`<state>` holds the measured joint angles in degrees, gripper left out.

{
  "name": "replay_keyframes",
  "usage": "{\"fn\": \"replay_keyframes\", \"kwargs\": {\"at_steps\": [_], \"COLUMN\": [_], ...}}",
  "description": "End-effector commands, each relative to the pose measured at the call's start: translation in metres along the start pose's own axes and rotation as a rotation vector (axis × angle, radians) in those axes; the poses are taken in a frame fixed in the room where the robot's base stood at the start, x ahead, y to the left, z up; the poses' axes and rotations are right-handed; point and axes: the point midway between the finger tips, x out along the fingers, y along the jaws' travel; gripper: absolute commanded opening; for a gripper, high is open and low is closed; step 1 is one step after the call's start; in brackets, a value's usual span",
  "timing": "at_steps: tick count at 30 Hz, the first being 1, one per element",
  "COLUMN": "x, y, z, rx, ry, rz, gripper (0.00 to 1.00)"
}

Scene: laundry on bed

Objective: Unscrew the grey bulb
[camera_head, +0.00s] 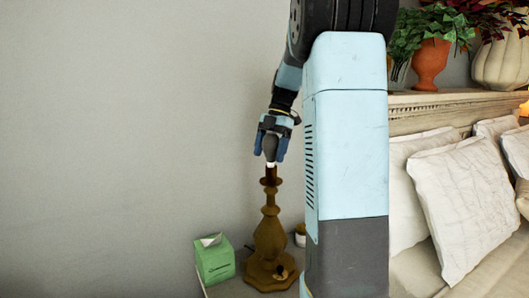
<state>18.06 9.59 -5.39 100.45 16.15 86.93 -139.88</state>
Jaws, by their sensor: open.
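The grey bulb (270,148) sits upright at the top of a brown, turned lamp base (269,235), with a pale collar just below the glass. The lamp base stands on a small table (228,289). My gripper (271,155) points down over the bulb, with a blue finger on each side of it. The fingers are open around the bulb; whether either one touches it cannot be told. The bulb's top is partly hidden by my gripper.
A green tissue box (214,262) stands left of the lamp. A small pale pot (300,236) is right of it, partly hidden by my arm. A bed with pillows (465,195) and a headboard (440,110) with plants lie to the right. The wall side is clear.

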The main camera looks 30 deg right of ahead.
Motion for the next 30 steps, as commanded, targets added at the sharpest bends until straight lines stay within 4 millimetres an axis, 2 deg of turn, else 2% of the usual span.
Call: {"fn": "replay_keyframes", "kwargs": {"at_steps": [9, 14, 21, 30], "x": [-0.0003, -0.0003, -0.0007, -0.001], "y": [0.0018, 0.0026, 0.0041, 0.0053], "z": [0.0, 0.0002, 0.0006, 0.0012], "rx": [0.238, 0.3, 0.501, 0.661], "ry": [-0.001, 0.0, 0.0, 0.0], "rz": [0.1, 0.125, 0.21, 0.276], "gripper": [0.81, 0.81, 0.81, 0.81]}}
